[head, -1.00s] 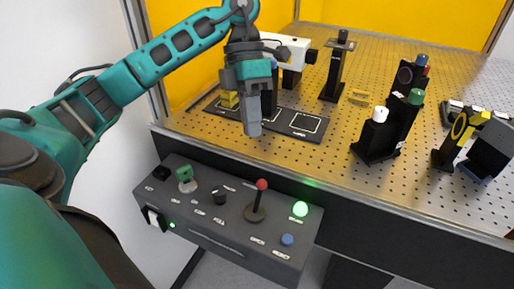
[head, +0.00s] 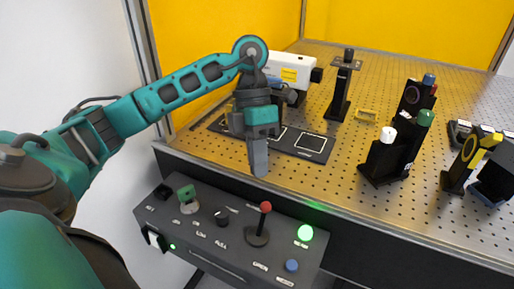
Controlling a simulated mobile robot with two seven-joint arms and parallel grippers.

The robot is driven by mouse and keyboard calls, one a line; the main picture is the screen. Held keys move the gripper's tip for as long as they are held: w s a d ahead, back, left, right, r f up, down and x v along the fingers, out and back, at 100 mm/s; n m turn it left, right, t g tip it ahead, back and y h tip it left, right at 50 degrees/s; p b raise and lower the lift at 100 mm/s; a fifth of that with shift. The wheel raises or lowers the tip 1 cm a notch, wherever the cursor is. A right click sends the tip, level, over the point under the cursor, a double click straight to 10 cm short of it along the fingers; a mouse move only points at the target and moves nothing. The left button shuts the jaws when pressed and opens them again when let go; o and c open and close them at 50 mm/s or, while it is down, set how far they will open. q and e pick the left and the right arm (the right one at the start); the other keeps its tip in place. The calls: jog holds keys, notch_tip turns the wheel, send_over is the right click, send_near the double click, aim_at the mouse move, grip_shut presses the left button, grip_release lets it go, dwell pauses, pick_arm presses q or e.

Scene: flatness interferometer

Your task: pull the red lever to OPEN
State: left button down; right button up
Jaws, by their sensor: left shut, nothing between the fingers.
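The red lever (head: 265,208) is a dark stick with a red ball on top, standing nearly upright on a round base on the dark control panel (head: 205,248). My left gripper (head: 259,172) is shut and empty, fingers pointing down. In the picture it is just above the red ball, apart from it. My right gripper is not in view.
On the panel are a lit green lamp (head: 305,233), a blue button (head: 291,265), a black knob (head: 222,218) and a green switch (head: 187,198). Behind stands a perforated optical table (head: 290,190) with several black mounts and a white laser housing (head: 292,70).

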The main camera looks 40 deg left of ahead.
aim_at(262, 221)
pick_arm(q)
jog(key=x, duration=0.5)
dwell(0.3)
